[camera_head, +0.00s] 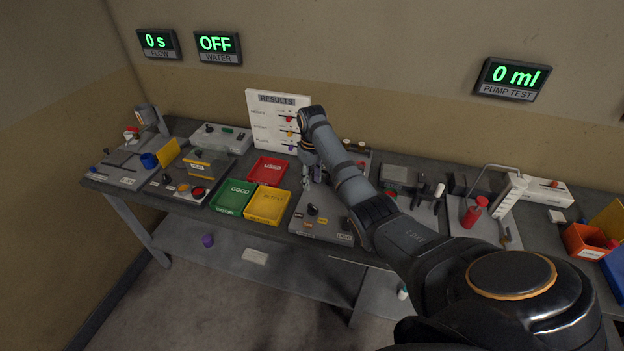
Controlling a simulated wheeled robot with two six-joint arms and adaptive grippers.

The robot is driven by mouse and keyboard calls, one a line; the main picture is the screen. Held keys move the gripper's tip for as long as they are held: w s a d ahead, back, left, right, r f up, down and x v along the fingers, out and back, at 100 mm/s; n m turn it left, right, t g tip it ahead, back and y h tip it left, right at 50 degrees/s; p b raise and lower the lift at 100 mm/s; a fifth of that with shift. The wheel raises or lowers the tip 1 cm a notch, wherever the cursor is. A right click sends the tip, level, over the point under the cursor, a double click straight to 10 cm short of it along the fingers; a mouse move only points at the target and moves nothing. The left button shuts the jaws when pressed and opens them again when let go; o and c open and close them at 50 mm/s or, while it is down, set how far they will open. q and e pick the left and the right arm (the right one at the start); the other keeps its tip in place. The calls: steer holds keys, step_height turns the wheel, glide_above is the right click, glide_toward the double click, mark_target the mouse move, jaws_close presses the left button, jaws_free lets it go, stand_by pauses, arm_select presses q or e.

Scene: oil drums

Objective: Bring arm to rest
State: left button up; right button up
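My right arm (400,230) comes in from the lower right and reaches over the middle of the workbench (225,220). Its forearm bends down at the wrist in front of the white results board (265,105). My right gripper (309,178) points down beside the yellow tray, above or near a grey panel (315,225). It is small and partly hidden by the wrist, so its opening and any contact cannot be made out. My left arm and gripper are not in view.
Red (270,170), green (233,196) and yellow (267,205) trays lie left of my gripper. Test devices line the bench on both sides. A red bottle (474,212) stands at the right, near an orange bin (588,241). A purple object (207,240) lies below the bench.

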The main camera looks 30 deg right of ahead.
steer(key=shift+t+h, duration=0.4)
steer(key=shift+h, duration=0.1)
steer(key=s+a+f, duration=0.1)
steer(key=s+f, duration=0.1)
steer(key=s+a+f, duration=0.1)
steer(key=s+f, duration=0.1)
steer(key=f, duration=0.1)
steer(key=s+a+f, duration=0.2)
steer(key=shift+s+f, duration=0.15)
steer(key=s+a+r+t, duration=0.1)
steer(key=s+a, duration=0.2)
steer(key=s, duration=0.5)
steer(key=s+a+r+m+t, duration=0.1)
steer(key=s+a, duration=0.2)
steer(key=s, duration=0.4)
steer(key=s+a+r+t, duration=0.1)
steer(key=s+a, duration=0.2)
steer(key=s, duration=0.5)
steer(key=s+d+f+g+b, duration=0.1)
steer(key=s+d+f+b, duration=0.1)
steer(key=f, duration=1.4)
steer(key=s+d+f+g+b, duration=0.1)
steer(key=f+b, duration=0.1)
steer(key=f, duration=1.4)
steer(key=s+d+f+b, duration=0.1)
steer(key=s+f, duration=1.5)
steer(key=s, duration=0.2)
steer(key=shift+f+m+g+b, duration=0.3)
steer(key=shift+m+b, duration=0.1)
